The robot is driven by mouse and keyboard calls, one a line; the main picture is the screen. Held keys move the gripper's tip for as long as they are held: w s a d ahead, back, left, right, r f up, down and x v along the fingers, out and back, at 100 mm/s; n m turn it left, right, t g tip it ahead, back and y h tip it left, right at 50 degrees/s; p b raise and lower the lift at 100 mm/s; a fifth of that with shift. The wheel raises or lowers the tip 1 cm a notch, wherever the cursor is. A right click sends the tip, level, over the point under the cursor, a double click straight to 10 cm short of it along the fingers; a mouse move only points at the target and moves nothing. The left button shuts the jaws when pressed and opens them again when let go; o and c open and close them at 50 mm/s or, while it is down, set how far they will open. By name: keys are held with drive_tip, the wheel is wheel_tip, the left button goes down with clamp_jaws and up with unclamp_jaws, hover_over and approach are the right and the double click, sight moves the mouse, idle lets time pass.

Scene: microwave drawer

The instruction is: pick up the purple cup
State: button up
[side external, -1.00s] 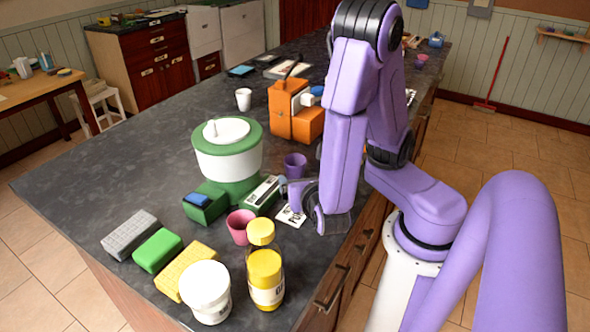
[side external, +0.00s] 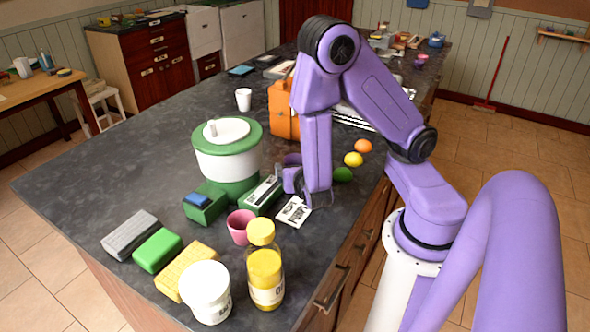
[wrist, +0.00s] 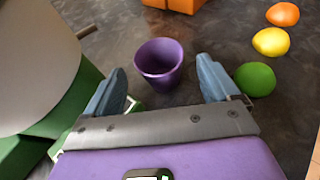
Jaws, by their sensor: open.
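The purple cup (wrist: 158,62) stands upright on the dark counter in the wrist view, ahead of my gripper (wrist: 164,88) and roughly centred between its fingers. The two blue-grey fingers are spread apart with nothing between them, and the cup looks just beyond their tips. In the side view the cup (side external: 292,159) is mostly hidden behind my gripper (side external: 284,185), which is low over the counter beside it. I cannot tell from these views whether a finger touches the cup.
A green and white pot (side external: 228,150) stands left of the cup. A pink cup (side external: 240,226) and jars stand nearer the camera.

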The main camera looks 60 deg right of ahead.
drive_tip(key=shift+x, duration=1)
drive_tip(key=c, duration=1.1)
drive_tip(key=shift+r, duration=0.15)
